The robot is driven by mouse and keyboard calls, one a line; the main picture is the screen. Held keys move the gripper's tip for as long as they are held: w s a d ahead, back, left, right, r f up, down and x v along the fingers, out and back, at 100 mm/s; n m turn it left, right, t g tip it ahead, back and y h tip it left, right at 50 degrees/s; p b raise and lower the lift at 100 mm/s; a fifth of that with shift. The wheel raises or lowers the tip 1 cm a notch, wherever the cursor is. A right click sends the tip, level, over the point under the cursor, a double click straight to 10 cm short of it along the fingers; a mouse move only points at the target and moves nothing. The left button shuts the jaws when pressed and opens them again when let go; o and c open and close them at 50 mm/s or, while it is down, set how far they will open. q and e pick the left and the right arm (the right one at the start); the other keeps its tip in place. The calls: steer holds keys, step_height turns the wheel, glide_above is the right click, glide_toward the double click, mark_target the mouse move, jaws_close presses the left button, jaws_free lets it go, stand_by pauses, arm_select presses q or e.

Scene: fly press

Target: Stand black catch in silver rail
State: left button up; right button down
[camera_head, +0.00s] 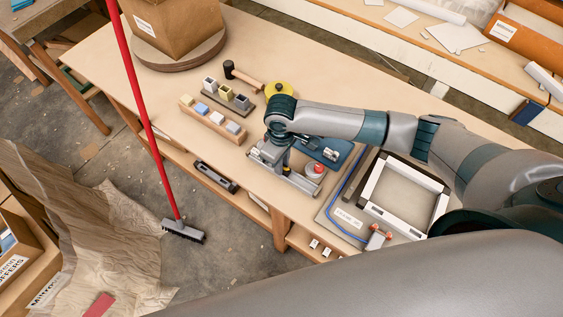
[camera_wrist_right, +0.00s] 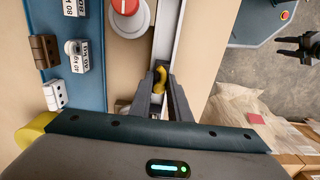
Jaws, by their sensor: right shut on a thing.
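My right gripper (camera_wrist_right: 161,84) is shut on a small piece with a yellow, hook-like end (camera_wrist_right: 160,73). Dark material shows beside the yellow, but I cannot tell whether it is the black catch or the fingers. The silver rail (camera_wrist_right: 168,34) runs up past the fingertips; whether the held piece touches it I cannot tell. In the head view the rail (camera_head: 301,184) lies near the bench's front edge, below my right gripper (camera_head: 281,168), which partly hides the area. A dark gripper, seemingly my left one (camera_wrist_right: 287,47), shows in the right wrist view with its fingers apart, away from the bench.
A red button (camera_wrist_right: 126,4) on a round white base stands beside the rail. The blue mat (camera_wrist_right: 92,95) holds weights and hinges. A wooden block of coloured pieces (camera_head: 212,120), a mallet (camera_head: 240,76) and a white frame (camera_head: 372,182) are on the bench. A red-handled broom (camera_head: 150,130) leans in front.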

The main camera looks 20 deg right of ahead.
steer(key=shift+s+f+p, duration=0.1)
steer(key=shift+f+p, duration=0.1)
steer(key=shift+p, duration=0.1)
steer(key=shift+s+f, duration=0.1)
steer(key=shift+f, duration=0.05)
stand_by(0.6)
